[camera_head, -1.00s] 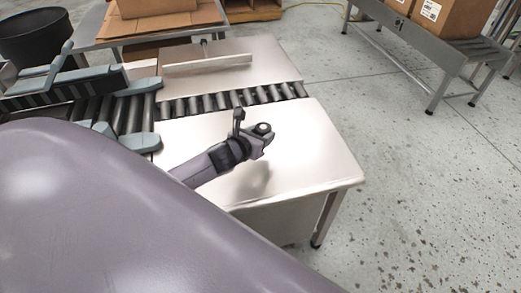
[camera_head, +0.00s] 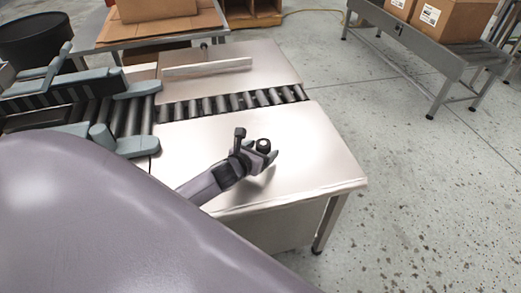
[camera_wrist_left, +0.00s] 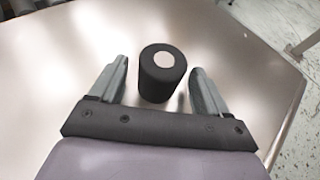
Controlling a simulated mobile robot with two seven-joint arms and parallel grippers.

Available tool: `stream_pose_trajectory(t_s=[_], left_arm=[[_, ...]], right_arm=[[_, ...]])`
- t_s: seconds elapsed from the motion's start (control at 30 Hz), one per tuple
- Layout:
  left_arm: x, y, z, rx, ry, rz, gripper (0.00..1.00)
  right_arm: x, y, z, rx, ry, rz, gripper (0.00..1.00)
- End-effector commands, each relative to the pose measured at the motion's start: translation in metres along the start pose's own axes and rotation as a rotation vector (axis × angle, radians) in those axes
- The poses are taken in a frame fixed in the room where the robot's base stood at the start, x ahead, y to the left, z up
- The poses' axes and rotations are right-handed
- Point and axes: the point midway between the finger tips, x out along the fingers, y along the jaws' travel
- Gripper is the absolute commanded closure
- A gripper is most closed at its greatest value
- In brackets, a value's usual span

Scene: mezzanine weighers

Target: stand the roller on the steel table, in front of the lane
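The roller (camera_head: 263,146) is a short black cylinder with a pale disc in its top end. It is upright at the steel table's (camera_head: 305,150) near part, in front of the lane of dark rollers (camera_head: 230,102). My left gripper (camera_head: 260,155) is low over this table, around the roller. In the left wrist view the roller (camera_wrist_left: 161,80) is between the spread fingers of the gripper (camera_wrist_left: 160,85), with a gap on each side. The roller's base appears to be on the tabletop, though the contact is partly hidden. My right gripper is out of view.
A pale bar (camera_head: 207,67) lies on the steel surface behind the lane. Grey-blue guides (camera_head: 138,89) are at the lane's left. A cardboard box (camera_head: 155,8) is at the back. The table around the roller is clear; its front edge is close by.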

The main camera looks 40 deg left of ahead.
Motion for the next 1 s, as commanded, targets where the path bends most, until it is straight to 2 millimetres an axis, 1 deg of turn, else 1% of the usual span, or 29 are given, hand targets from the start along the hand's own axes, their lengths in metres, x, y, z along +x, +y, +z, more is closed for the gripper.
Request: stream_pose_trajectory(t_s=[0.3,0.37,0.43,0.57,0.8,1.0], left_arm=[[-0.001,0.0,0.002,-0.002,0.0,0.0,0.24],[-0.003,0.0,0.006,-0.003,0.0,0.0,0.24],[-0.008,0.0,0.004,-0.001,0.002,0.0,0.24],[-0.027,0.0,0.004,0.001,0.002,-0.001,0.24],[-0.069,0.0,0.004,0.001,0.002,-0.001,0.24],[-0.1,0.0,0.004,0.0,0.002,-0.001,0.24]], right_arm=[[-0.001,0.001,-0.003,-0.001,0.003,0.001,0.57],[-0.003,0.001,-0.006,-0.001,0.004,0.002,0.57],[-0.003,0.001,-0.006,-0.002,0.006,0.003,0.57],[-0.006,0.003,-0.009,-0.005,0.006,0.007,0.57],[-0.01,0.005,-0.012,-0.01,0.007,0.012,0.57],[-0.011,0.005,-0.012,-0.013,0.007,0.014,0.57]])
